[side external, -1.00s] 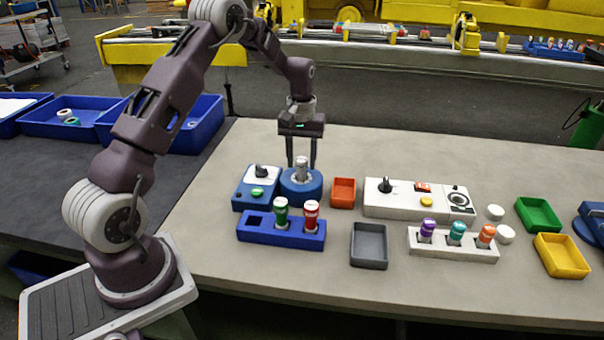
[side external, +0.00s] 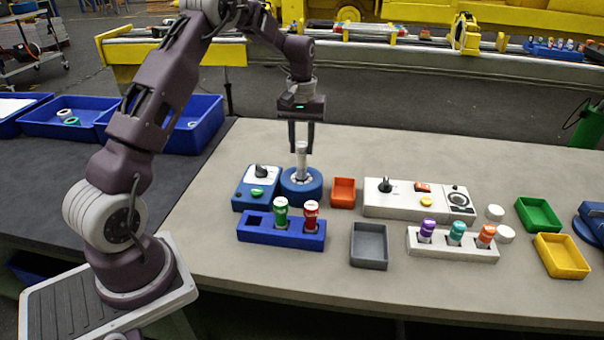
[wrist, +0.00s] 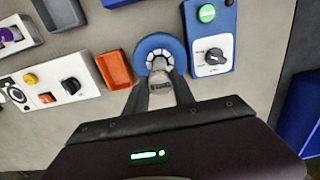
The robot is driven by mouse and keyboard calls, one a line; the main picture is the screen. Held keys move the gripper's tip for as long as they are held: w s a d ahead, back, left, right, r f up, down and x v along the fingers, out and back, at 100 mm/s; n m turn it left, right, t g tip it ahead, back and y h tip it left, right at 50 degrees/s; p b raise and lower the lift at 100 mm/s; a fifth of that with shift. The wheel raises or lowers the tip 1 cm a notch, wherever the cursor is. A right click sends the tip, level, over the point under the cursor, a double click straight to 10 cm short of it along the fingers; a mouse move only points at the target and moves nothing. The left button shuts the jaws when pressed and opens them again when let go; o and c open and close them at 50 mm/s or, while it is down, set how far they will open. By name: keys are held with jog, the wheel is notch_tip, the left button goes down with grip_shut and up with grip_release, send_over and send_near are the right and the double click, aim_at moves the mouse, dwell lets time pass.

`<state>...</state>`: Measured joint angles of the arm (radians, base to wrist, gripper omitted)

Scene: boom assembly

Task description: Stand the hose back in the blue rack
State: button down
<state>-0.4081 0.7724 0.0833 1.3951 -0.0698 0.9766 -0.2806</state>
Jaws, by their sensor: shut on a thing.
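My gripper (side external: 301,150) is shut on the upper end of an upright, pale grey-white hose (side external: 301,161). The hose stands over the middle of the round blue fixture (side external: 301,193); I cannot tell whether its lower end is still inside. In the wrist view, the hose (wrist: 160,82) shows between my fingertips, with the fixture's blue ring (wrist: 174,42) beyond. The blue rack (side external: 281,238) lies in front of the fixture. Its left slot (side external: 255,219) is empty; a green-topped piece (side external: 281,207) and a red-topped piece (side external: 311,210) stand in the other slots.
A blue control box (side external: 254,190) with a knob adjoins the fixture on the left. An orange tray (side external: 343,192) is on its right. A grey tray (side external: 369,246) lies right of the rack. A white rack (side external: 453,246) holds several coloured pieces. The table in front of the racks is clear.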

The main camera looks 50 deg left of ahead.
jog(key=shift+r, duration=0.95)
jog(key=s+d+r, duration=0.1)
jog(key=s+d, duration=0.2)
jog(key=s, duration=0.6)
jog(key=s+d+r, duration=0.1)
jog(key=s+d, duration=0.1)
jog(key=s, duration=0.7)
jog(key=shift+d+f, duration=0.15)
jog(key=shift+f, duration=2.05)
jog(key=shift+f, duration=0.85)
jog(key=shift+f, duration=1.5)
jog(key=shift+f, duration=0.15)
